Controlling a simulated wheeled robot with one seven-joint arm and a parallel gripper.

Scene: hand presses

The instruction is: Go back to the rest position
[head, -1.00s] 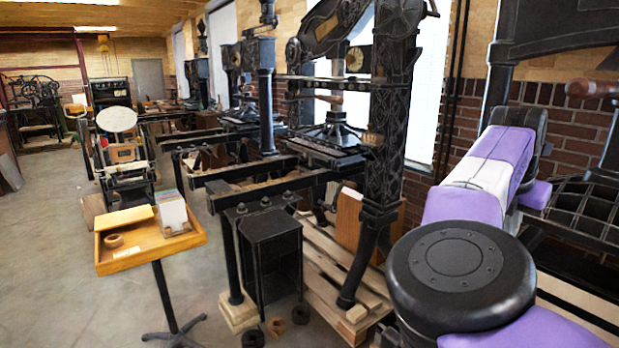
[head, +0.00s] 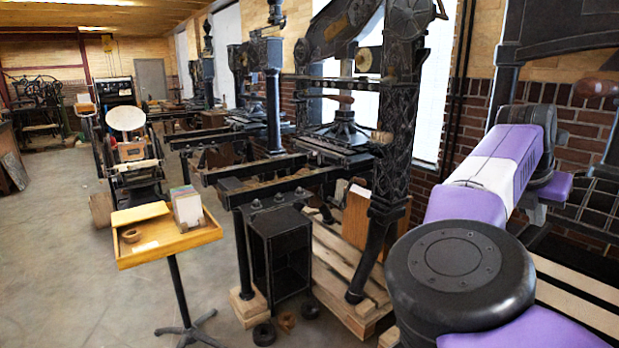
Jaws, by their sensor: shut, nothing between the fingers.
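My arm reaches in from the lower right of the head view, with a round black joint and purple and white links. Its upper link rises toward the right and bends at a dark joint near the brick wall. My gripper does not show in the head view, so its fingers cannot be seen. No object is seen held.
A black hand press (head: 398,150) on a wooden pallet (head: 333,262) stands left of my arm. Grey floor (head: 62,265) is open at the left.

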